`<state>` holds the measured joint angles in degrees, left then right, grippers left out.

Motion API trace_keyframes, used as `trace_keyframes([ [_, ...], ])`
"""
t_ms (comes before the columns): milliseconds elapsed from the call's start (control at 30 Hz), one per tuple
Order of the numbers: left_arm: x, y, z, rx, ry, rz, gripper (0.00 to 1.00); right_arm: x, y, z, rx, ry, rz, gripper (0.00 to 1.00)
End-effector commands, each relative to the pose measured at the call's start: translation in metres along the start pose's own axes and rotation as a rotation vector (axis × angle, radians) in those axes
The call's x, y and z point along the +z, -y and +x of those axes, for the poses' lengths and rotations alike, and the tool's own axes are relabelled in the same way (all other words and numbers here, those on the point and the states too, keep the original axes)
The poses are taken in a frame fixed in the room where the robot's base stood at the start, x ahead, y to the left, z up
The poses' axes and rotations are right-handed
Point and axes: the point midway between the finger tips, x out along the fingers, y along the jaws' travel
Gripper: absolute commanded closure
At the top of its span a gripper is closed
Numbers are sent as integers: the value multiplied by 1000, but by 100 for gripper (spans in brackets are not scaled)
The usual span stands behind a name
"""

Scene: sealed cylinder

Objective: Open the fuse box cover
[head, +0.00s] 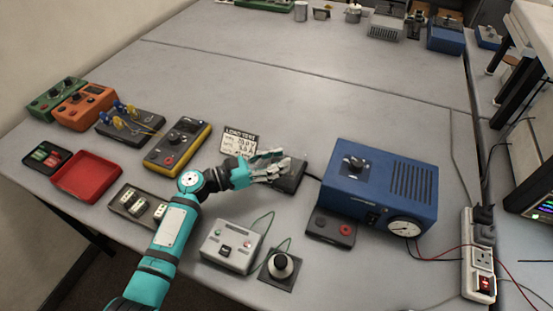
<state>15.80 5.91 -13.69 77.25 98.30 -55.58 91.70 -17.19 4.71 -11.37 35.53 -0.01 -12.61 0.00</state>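A small dark box (292,181), which looks like the fuse box, lies on the bench left of the blue power unit. A black cable runs from it toward that unit. My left gripper (283,163) is over its top and left side, with its fingers pointing right. The fingers hide much of the box, so I cannot tell whether its cover is shut or whether they touch it. The finger gap is too small to judge. My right gripper is out of view.
The blue unit (380,185) with a dial stands right. A label card (240,141) stands behind my gripper. A yellow meter (177,147), red tray (87,178) and fuse holder (138,205) are left; a grey switch box (231,246) is in front.

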Motion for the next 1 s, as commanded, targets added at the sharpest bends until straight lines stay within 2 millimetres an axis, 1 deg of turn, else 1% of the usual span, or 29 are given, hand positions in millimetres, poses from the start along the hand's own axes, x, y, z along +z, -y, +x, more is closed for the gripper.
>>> trace_keyframes([
  [33, 0, 0, 0, 0, 0, 0, 77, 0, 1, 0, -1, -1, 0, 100],
  [200, 0, 0, 0, 0, 0, 0, 99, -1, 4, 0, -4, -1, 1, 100],
  [1000, -2, -2, -3, 2, -6, -2, 100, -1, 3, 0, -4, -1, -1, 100],
])
